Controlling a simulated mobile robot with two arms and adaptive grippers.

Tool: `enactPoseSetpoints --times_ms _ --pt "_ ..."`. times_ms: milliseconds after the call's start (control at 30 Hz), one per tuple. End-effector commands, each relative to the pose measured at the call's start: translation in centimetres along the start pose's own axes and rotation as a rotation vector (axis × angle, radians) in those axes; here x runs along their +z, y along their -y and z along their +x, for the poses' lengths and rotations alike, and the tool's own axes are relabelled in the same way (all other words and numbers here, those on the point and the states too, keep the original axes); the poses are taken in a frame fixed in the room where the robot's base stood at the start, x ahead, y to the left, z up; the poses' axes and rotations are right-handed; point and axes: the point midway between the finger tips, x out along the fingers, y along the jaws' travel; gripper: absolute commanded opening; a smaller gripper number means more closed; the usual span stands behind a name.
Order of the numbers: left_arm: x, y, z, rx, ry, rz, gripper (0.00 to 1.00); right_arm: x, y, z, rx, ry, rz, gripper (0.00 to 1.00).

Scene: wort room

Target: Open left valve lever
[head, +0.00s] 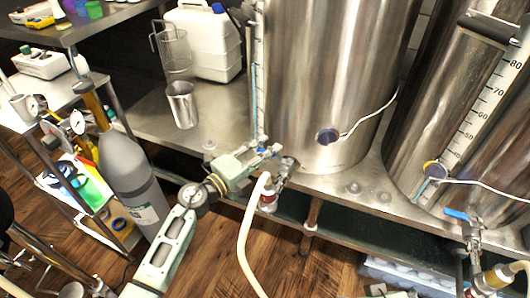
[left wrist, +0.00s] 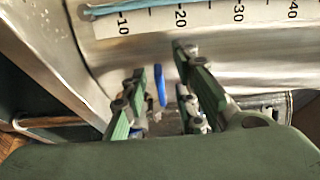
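The left valve (head: 274,182) sits low on the front of the left steel tank, with a pale hose running down from it. Its blue lever (left wrist: 161,85) shows in the left wrist view between the two fingers of my left gripper (left wrist: 162,64). The fingers are apart, one on each side of the lever; whether either touches it I cannot tell. In the head view my left gripper (head: 262,153) reaches in from the left at the valve and partly hides the lever. My right gripper is not in view.
The left tank (head: 330,80) stands on a steel bench. The right tank's valve has a blue lever (head: 456,214). A steel cup (head: 182,104), a clear jug (head: 174,54) and a white canister (head: 208,42) stand on the bench. A grey gas cylinder (head: 130,175) stands at left.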

Motion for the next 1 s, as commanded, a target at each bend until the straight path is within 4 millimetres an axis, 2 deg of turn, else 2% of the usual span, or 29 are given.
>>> enactPoseSetpoints --times_ms 167,467,1000 --pt "-0.01 0.01 -0.01 0.000 0.000 0.000 0.25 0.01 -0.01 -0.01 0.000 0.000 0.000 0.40" --pt "-0.01 0.00 -0.03 0.000 0.000 0.000 0.00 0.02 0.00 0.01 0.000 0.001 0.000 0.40" --pt "-0.02 -0.03 -0.07 0.001 0.002 0.002 0.00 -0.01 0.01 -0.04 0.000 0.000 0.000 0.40"
